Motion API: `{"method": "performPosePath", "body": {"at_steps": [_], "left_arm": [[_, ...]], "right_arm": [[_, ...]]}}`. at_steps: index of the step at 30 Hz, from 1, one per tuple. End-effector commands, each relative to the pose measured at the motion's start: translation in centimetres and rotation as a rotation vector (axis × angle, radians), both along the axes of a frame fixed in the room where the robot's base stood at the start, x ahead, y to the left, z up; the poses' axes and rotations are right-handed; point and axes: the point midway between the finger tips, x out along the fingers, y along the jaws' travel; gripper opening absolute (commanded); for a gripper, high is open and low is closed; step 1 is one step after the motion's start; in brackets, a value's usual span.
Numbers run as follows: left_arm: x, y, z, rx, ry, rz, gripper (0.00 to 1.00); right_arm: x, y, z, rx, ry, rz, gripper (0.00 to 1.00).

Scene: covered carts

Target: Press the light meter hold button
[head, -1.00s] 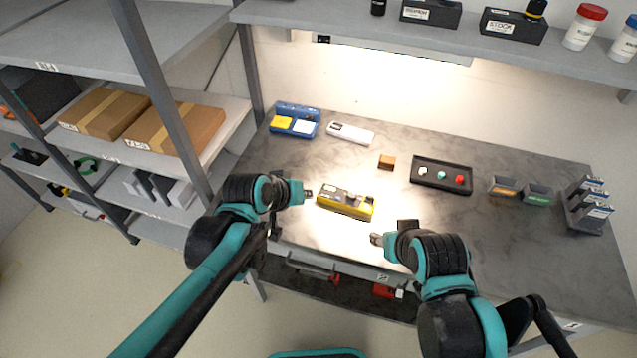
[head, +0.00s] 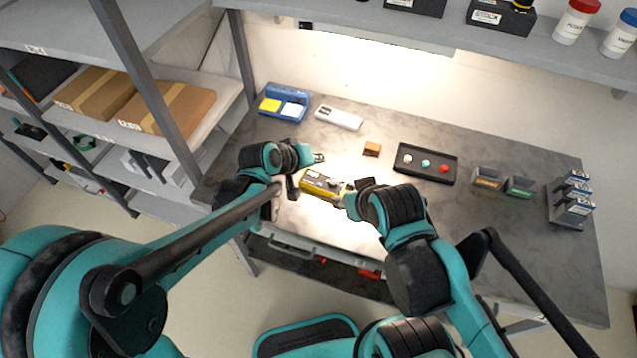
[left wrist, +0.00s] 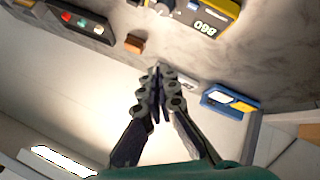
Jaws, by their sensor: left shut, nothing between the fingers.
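A yellow and grey meter (head: 318,184) lies on the bench near its front edge; I take it as the light meter. It shows in part at the top of the left wrist view (left wrist: 222,12), with upside-down lettering. Its hold button is too small to make out. My left gripper (head: 319,158) is shut and empty, just behind the meter in the head view and apart from it. Its closed fingertips show in the left wrist view (left wrist: 157,72). My right gripper (head: 345,200) is at the meter's right end, mostly hidden by its own wrist; I cannot tell whether it touches.
A white device (head: 339,117), a blue case (head: 284,103) and a brown block (head: 372,149) stand farther back. A black tray (head: 427,174) with coloured knobs lies to the right, then small bins (head: 503,181) and a grey rack (head: 572,207). A shelf (head: 480,48) overhangs the back.

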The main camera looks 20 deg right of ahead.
Motion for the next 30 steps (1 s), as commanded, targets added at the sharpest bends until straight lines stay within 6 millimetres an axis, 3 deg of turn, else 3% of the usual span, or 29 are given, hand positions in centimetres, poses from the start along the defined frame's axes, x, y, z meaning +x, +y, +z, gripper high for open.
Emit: {"method": "performPosePath", "body": {"at_steps": [8, 21, 30], "left_arm": [[0.0, 0.0, -2.2, 0.0, 0.0, 0.0, 0.0], [0.0, 0.0, -8.1, 0.001, 0.0, 0.001, 0.0], [0.0, 0.0, -8.7, 0.001, 0.0, 0.001, 0.0]], "right_arm": [[0.0, 0.0, -1.8, 0.0, 0.0, 0.0, 0.43], [0.0, 0.0, -6.6, 0.0, 0.0, 0.0, 0.43], [0.0, 0.0, -7.0, 0.0, 0.0, 0.0, 0.43]]}}
